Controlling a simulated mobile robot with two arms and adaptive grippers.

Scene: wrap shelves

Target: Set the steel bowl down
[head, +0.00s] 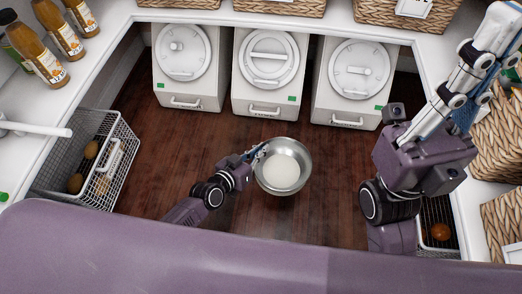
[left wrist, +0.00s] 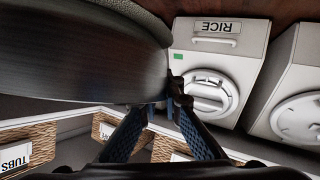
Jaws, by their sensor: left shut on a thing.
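The steel bowl (head: 300,153) is round and shiny, with white contents in it. It is in the middle of the head view, in front of the bins, with the dark wood floor below it. My left gripper (head: 260,153) is shut on its left rim. In the left wrist view the bowl's dark side (left wrist: 80,60) fills the upper left, and the blue-and-black fingers of the gripper (left wrist: 174,95) meet at its edge. The bowl looks roughly level; its height above the floor is hard to judge. My right gripper (head: 478,75) is raised at the right, apart from the bowl; its fingertips are unclear.
White bins (head: 243,98) with round lids stand along the back under a white shelf (head: 300,24). A wire basket (head: 117,160) with brown round items is at the left, below amber bottles (head: 35,52). Wicker baskets (head: 497,135) line the right. Floor (head: 160,150) around the bowl is clear.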

